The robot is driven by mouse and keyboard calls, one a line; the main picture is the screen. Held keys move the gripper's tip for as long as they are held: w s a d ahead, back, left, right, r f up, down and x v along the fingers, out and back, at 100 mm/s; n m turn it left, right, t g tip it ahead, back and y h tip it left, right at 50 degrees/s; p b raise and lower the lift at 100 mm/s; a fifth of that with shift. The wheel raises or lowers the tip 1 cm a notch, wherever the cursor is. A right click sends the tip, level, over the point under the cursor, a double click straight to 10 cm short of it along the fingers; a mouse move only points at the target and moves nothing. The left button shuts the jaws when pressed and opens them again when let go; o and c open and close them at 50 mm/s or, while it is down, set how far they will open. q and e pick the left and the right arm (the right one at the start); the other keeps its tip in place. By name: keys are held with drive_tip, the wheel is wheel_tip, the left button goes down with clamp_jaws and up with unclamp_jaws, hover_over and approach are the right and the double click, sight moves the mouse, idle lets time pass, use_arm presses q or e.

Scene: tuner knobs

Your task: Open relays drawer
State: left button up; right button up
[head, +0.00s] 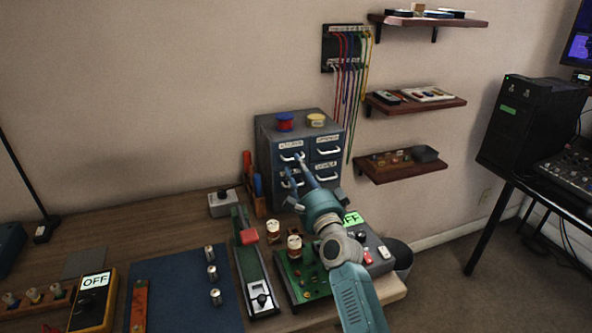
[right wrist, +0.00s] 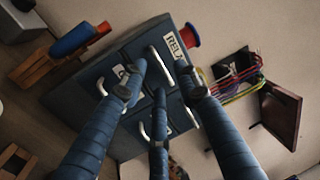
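The small blue-grey drawer cabinet (head: 265,145) stands at the back of the bench against the wall. Its upper-left drawer has a white bar handle (right wrist: 160,66) and a label starting "RELA" (right wrist: 177,47) in the right wrist view. In the head view this drawer is partly covered by my right gripper (head: 296,163). In the right wrist view, my right gripper (right wrist: 160,82) has its fingers spread, with the handle between and beyond the tips. I cannot tell whether they touch it. The drawer looks closed. My left gripper is not in view.
A blue-and-red spool (head: 285,122) and a yellow spool (head: 316,120) sit on the cabinet. A tool rack (head: 258,190) stands left of it. Cables (head: 350,90) hang at right.

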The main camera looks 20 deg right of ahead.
drive_tip(key=shift+w+r, duration=0.15)
drive_tip(key=shift+w, duration=0.75)
drive_tip(key=shift+c, duration=0.5)
clamp_jaws()
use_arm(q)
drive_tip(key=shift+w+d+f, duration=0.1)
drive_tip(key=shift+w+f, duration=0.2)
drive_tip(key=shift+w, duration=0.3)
